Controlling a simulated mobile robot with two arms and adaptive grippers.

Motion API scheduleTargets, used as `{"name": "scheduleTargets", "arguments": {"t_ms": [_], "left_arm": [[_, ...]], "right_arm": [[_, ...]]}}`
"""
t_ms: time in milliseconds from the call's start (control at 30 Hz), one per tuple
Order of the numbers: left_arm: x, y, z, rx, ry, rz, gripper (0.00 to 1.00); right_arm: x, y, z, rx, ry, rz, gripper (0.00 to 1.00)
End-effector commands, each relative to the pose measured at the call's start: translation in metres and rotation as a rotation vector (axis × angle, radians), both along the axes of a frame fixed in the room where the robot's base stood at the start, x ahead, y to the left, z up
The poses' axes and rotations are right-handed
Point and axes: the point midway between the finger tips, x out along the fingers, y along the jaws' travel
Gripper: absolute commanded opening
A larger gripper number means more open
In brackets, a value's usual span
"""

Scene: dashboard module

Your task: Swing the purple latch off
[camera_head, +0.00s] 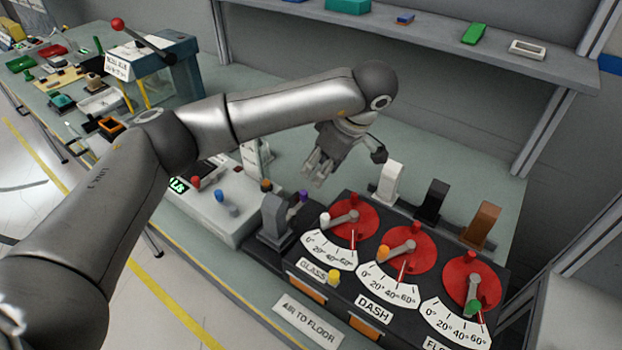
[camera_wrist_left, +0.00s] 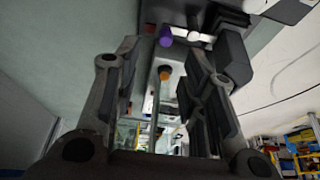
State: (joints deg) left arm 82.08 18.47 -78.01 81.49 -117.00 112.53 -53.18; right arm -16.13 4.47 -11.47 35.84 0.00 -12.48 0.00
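The purple latch shows as a purple-tipped lever (camera_head: 302,196) beside a dark grey block (camera_head: 273,217) at the left end of the dashboard module (camera_head: 262,250). My left gripper (camera_head: 314,170) hangs above and behind the latch, apart from it, with its fingers pointing down. In the left wrist view the gripper (camera_wrist_left: 163,62) has its fingers spread with nothing held between them. The purple tip (camera_wrist_left: 165,37) shows there beyond the fingertips, near the top. My right gripper is not in view.
Red dials (camera_head: 353,217) with levers and scales line the module's top. White (camera_head: 390,183), black (camera_head: 433,202) and brown (camera_head: 481,224) upright blocks stand behind them. A white unit (camera_head: 238,208) with coloured knobs is at left. A shelf (camera_head: 420,36) runs above the bench.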

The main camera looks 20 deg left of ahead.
Motion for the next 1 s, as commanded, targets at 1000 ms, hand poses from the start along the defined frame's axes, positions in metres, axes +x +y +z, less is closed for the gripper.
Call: {"name": "scheduleTargets", "arguments": {"t_ms": [1000], "left_arm": [[0.013, 0.038, -0.097, 0.000, 0.001, -0.001, 0.38]], "right_arm": [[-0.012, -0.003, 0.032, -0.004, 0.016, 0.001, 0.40]]}}
